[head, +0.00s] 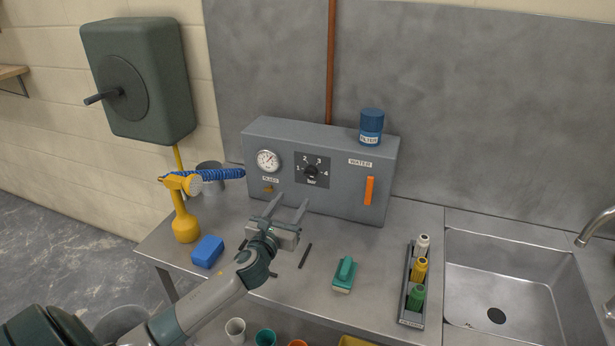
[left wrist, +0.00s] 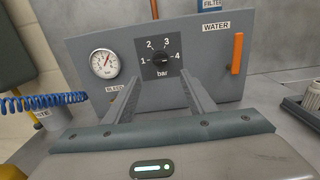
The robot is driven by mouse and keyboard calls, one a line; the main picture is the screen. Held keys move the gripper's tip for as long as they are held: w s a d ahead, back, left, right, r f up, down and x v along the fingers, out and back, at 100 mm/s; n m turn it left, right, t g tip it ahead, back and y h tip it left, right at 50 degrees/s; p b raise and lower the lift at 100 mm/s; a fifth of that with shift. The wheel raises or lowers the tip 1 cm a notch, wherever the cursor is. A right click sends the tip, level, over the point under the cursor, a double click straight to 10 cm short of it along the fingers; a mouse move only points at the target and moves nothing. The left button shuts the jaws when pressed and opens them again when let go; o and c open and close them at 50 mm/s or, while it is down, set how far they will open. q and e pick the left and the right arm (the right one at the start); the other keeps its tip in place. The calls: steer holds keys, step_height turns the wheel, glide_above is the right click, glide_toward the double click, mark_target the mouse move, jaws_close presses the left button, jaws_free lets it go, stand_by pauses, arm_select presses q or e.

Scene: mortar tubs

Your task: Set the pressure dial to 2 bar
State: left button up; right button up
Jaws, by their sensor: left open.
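The pressure dial is a small black knob (head: 311,171) on a dark square plate marked 1 to 4 and "bar", on the front of a grey panel box (head: 345,150). The knob also shows in the left wrist view (left wrist: 160,59), where a small light mark seems to face the 4; it is too small to be sure. My left gripper (head: 290,205) is open and empty, in front of and below the dial, apart from it. Its two fingers (left wrist: 161,82) point at the panel, either side of the dial in the wrist view. My right gripper is not in view.
A round gauge (head: 268,160) sits left of the dial, an orange WATER lever (head: 369,190) right of it. A blue filter can (head: 371,126) stands on the box.

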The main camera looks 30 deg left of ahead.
mark_target(309, 176)
arm_select(q)
steer(key=p+x, duration=0.2)
steer(key=x, duration=1)
steer(key=shift+r, duration=0.1)
steer(key=shift+x, duration=0.9)
steer(key=shift+d, duration=0.15)
steer(key=c, duration=1.1)
